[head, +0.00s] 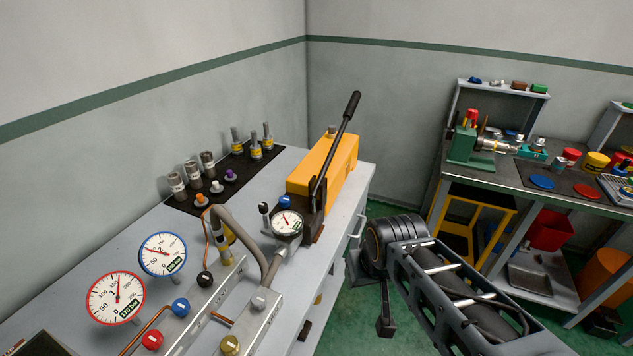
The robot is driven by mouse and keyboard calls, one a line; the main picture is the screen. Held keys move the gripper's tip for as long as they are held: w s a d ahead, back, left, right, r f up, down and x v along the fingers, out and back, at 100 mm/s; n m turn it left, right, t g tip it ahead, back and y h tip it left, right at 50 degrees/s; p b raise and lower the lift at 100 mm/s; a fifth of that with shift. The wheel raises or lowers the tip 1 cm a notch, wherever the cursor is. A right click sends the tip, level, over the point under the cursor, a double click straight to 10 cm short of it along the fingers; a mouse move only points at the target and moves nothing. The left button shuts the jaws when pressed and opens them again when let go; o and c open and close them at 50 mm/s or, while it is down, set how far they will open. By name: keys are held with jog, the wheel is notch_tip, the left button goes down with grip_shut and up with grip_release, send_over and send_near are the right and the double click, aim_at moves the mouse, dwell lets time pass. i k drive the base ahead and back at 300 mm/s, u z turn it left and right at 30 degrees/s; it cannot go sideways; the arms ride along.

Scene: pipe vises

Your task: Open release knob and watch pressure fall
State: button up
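A yellow hand pump (325,165) with a long black lever (336,150) stands at the far end of the grey bench. A black-topped knob (263,209) stands just left of that gauge. I cannot tell which knob is the release knob. The small gauge's needle appears to point up and left. My gripper (386,326) appears as a small dark end hanging beside the bench's right edge, apart from the pump and knobs. Its fingers are not clear.
A red-rimmed gauge (116,298) and a blue-rimmed gauge (162,254) stand at the left, by a manifold with blue (180,307), red (152,340) and brass (230,345) knobs. A hose (245,237) runs across the bench. Fittings stand on a black mat (188,204). Another workbench (453,169) is at right.

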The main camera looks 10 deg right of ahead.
aim_at(284, 200)
jog(key=z, duration=1.6)
jog(key=i, duration=1.8)
jog(key=u, duration=4.3)
jog(key=i, duration=0.5)
jog(key=u, duration=0.05)
